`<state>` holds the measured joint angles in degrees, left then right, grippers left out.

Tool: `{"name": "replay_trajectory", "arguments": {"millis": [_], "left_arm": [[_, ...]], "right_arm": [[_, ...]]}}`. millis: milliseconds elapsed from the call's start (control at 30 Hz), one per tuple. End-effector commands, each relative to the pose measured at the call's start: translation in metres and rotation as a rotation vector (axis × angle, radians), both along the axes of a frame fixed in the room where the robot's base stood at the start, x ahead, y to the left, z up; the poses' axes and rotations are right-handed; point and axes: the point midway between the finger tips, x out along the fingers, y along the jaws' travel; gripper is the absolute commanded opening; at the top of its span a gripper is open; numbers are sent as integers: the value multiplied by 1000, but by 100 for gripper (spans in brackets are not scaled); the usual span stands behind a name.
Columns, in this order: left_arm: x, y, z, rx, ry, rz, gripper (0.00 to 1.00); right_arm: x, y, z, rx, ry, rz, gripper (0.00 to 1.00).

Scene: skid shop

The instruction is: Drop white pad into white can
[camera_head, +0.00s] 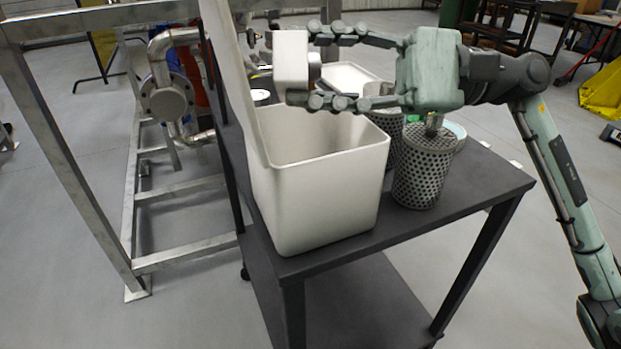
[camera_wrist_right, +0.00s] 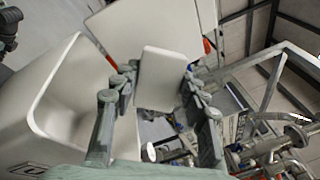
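The white pad (camera_head: 291,62) is a pale block with rounded corners. My right gripper (camera_head: 312,68) comes in from the right, its two fingers on opposite edges of the pad, holding it in the air. The right wrist view shows the pad (camera_wrist_right: 160,78) between the fingertips. The white can (camera_head: 318,195) is a square, open-topped bin on the dark cart, with its lid raised at the left. In the head view the pad appears above the can's far rim; the exact gap is unclear. The can (camera_wrist_right: 62,105) also shows in the right wrist view. My left gripper is not in view.
Perforated metal baskets (camera_head: 424,172) stand beside the can on the dark cart (camera_head: 470,190). A white tray (camera_head: 350,77) lies farther back. A metal frame with flanged pipes (camera_head: 166,97) stands at the left. Some cart top at the front right is bare.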

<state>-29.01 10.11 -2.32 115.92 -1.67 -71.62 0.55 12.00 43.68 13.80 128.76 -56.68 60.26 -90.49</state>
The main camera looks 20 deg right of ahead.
Motion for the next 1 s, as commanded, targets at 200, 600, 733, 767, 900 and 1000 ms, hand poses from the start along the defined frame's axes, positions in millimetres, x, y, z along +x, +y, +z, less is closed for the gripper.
{"name": "replay_trajectory", "arguments": {"millis": [200,600,733,767,900,1000], "left_arm": [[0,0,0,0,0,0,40],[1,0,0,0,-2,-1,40],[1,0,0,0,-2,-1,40],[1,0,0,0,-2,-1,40],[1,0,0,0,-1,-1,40],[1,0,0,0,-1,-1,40]], "right_arm": [[0,0,0,0,0,0,66],[-2,-14,-1,1,3,-3,66],[-9,-39,-3,2,4,-4,66],[-10,-45,-4,2,4,-4,66],[-18,-75,-6,4,3,-4,66],[-23,-92,-7,3,2,-3,66]]}}
